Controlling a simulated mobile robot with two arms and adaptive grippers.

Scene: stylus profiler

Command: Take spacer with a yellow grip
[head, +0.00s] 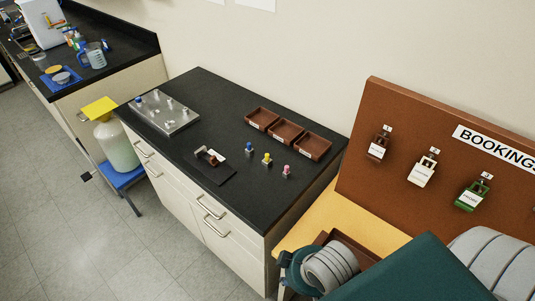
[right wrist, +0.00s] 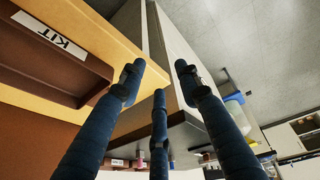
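The spacer with a yellow grip (head: 266,159) stands upright on the black counter (head: 235,115), between a spacer with a blue grip (head: 249,148) and one with a pink grip (head: 287,171). My right gripper (right wrist: 159,76) shows in the right wrist view with its blue fingers spread apart and nothing between them. It is beside the wooden table edge, apart from the spacers. My left gripper is in neither view.
Three brown trays (head: 284,131) stand behind the spacers. A metal plate with pegs (head: 165,113) and a dark fixture (head: 212,162) are to the left. A brown bookings board (head: 400,205) stands at the right. A tray labelled KIT (right wrist: 62,65) is close to my right gripper.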

